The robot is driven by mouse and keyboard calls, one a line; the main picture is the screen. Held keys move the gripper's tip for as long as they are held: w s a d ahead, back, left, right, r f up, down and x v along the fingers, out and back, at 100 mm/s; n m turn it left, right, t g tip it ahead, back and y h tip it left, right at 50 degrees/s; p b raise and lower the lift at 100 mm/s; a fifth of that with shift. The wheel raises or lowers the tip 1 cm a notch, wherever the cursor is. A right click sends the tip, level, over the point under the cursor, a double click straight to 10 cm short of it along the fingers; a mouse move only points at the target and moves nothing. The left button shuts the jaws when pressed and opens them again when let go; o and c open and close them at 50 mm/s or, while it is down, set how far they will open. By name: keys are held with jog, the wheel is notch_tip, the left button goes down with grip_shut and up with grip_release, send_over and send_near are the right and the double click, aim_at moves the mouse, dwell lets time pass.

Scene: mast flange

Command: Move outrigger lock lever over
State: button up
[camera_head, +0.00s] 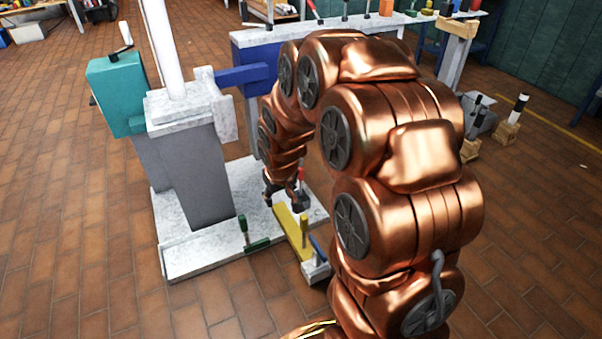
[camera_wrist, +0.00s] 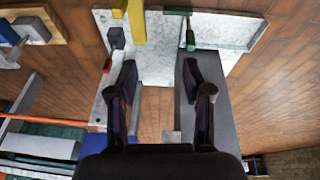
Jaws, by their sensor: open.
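Several levers stand on or near the pale marble base plate (camera_head: 205,252); nothing marks which one is the outrigger lock lever. A yellow beam (camera_head: 291,236) with a yellow upright handle (camera_head: 304,230) reaches out past the plate's edge, with a blue-handled lever (camera_head: 316,246) at its outer end. A green lever (camera_head: 245,234) stands to its left. A red-handled lever (camera_head: 300,178) is behind. In the wrist view, the green lever (camera_wrist: 190,40), yellow beam (camera_wrist: 137,22) and red handle (camera_wrist: 107,66) lie beyond my gripper (camera_wrist: 160,72), which is open and empty. No contact shows.
The grey mast pedestal (camera_head: 194,178) rises from the plate, close to my right finger in the wrist view (camera_wrist: 218,95). A teal box (camera_head: 117,85) and blue arm (camera_head: 240,76) stick out above. A bench with tools stands behind. Brick floor at left is clear.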

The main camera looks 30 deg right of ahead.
aim_at(302, 172)
jog(key=w+d+f+t+b, duration=0.1)
jog(key=w+d+f+t, duration=0.2)
jog(key=w+d+f, duration=0.3)
jog(key=w+d+f+t, duration=0.2)
jog(key=w+d+f, duration=0.1)
jog(key=w, duration=0.6)
jog(key=w+d+f+t+b, duration=0.1)
jog(key=w+d+f+t, duration=0.2)
jog(key=w+d+f, duration=0.3)
jog(key=d+f+t, duration=0.2)
jog(key=f, duration=0.1)
jog(key=d+f+t+b, duration=0.1)
jog(key=d+f+t, duration=0.1)
jog(key=d+f, duration=0.1)
jog(key=d+f+t, duration=0.2)
jog(key=d+f, duration=0.1)
jog(key=shift+w+d+f+m+h, duration=0.1)
jog(key=shift+w+f+m+h, duration=0.15)
jog(key=shift+m+h, duration=0.15)
jog(key=shift+t, duration=0.3)
jog(key=shift+w+d+f+b, duration=0.15)
jog(key=shift+w+b, duration=0.5)
jog(key=shift+w, duration=0.55)
jog(key=shift+w+d+b, duration=0.15)
jog(key=shift+w+b, duration=0.5)
jog(key=shift+w, duration=0.5)
jog(key=shift+w+d+f+b, duration=0.15)
jog(key=shift+w+b, duration=0.5)
jog(key=shift+w, duration=0.55)
jog(key=shift+r, duration=0.1)
